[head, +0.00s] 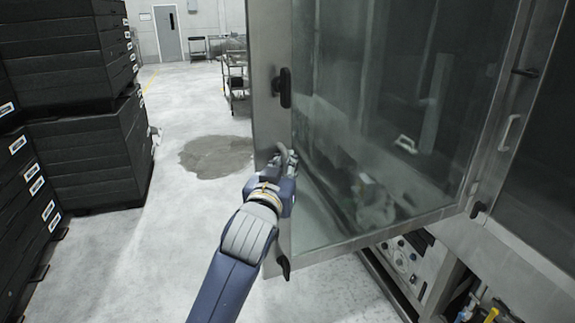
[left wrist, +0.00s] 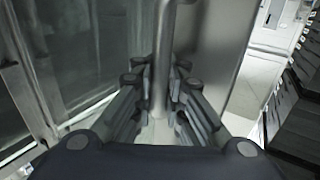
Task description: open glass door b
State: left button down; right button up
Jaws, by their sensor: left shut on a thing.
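The glass door (head: 385,110) has a metal frame and stands swung out from the washer, hinged at its right side. Its free left edge faces the aisle. My left gripper (head: 284,163) is at the lower part of this left frame, shut on the door handle. In the left wrist view the handle (left wrist: 163,55) is a vertical metal bar running between the fingers of my left gripper (left wrist: 158,108). The fingers partly hide the bar. Black latches (head: 285,88) sit on the frame above and below the gripper. My right gripper is not in view.
Stacked black crates (head: 85,150) line the left side. The washer's lower panel (head: 408,265) with pipes is under the door at right. A second glass panel (head: 540,150) is farther right. The floor (head: 165,240) between crates and door is clear, with a dark patch.

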pick_arm(q)
jog(key=shift+w+a, duration=0.1)
jog(key=shift+a, duration=0.1)
jog(key=c, duration=1.7)
grip_release()
jog(key=shift+o, duration=0.5)
jog(key=shift+s+a+r, duration=0.1)
jog(key=shift+s+a, duration=0.05)
jog(key=shift+s, duration=0.05)
jog(key=v, duration=1.2)
